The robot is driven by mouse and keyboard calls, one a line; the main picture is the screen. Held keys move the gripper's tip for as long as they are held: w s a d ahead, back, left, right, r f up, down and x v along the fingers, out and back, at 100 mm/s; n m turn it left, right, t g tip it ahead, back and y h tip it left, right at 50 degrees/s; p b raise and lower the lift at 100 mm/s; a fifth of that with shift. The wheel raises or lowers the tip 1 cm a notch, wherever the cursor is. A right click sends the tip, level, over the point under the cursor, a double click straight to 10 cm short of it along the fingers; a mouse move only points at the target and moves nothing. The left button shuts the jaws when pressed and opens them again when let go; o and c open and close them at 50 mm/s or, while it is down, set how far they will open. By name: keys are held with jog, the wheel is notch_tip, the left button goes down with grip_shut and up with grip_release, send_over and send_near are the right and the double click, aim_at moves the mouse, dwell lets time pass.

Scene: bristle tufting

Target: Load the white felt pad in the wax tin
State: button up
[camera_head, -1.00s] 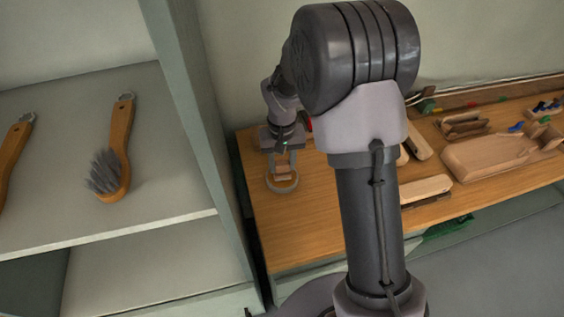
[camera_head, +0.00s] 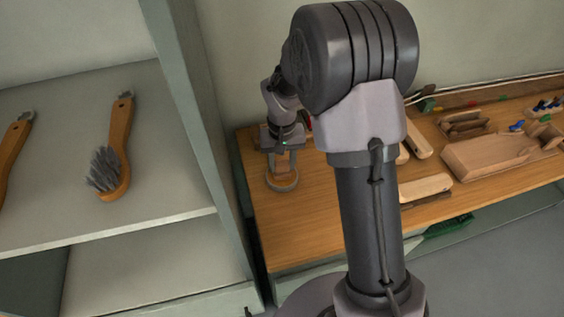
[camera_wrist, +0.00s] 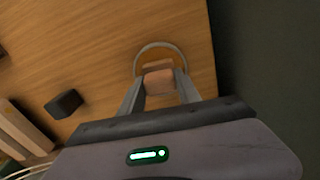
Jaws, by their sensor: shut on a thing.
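My gripper (camera_wrist: 160,92) is shut on a small pinkish-tan block (camera_wrist: 158,80), held between its two fingers. In the head view my gripper (camera_head: 282,168) points down near the left end of the wooden bench. A round, thin-rimmed tin (camera_wrist: 140,58) lies just under and around the block; its rim also shows in the head view (camera_head: 284,189). The block appears over the tin's opening; I cannot tell whether it touches the tin's bottom. No clearly white felt face shows; the block's underside is hidden.
The wooden bench (camera_head: 300,240) is clear in front of the tin. A dark block (camera_wrist: 64,104) lies to the left in the wrist view. Wooden brush blocks (camera_head: 485,157) lie at right. A grey shelf (camera_head: 170,190) with two wooden-handled brushes stands at left, its upright close to the bench.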

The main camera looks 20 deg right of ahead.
dwell(0.3)
notch_tip(320, 180, up, 7)
jog(key=p, duration=0.6)
jog(key=shift+r, duration=0.1)
